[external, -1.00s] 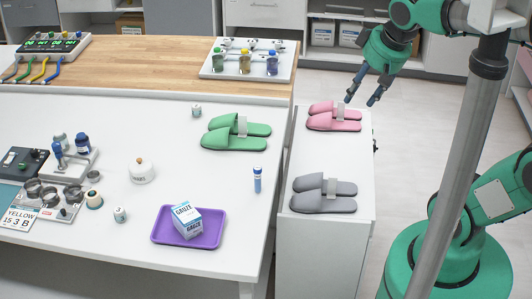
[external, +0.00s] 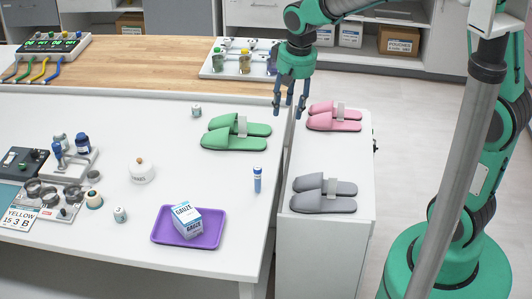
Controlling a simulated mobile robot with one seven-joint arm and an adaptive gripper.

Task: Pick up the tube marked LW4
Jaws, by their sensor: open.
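A small blue tube (external: 257,182) with a pale label stands upright near the right edge of the white table (external: 130,230). It is the only tube of this kind lying apart on the table; its marking is too small to read. My gripper (external: 290,112) is open and empty, pointing down. In the picture it hangs above and to the right of the tube, near the table's right edge and the green slippers. It is apart from the tube.
Green slippers (external: 232,142) lie behind the tube. A purple tray (external: 160,238) with a gauze box (external: 187,221) is to its left. Pink slippers (external: 335,124) and grey slippers (external: 325,204) lie on the cabinet at right. A rack with jars (external: 212,70) stands behind.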

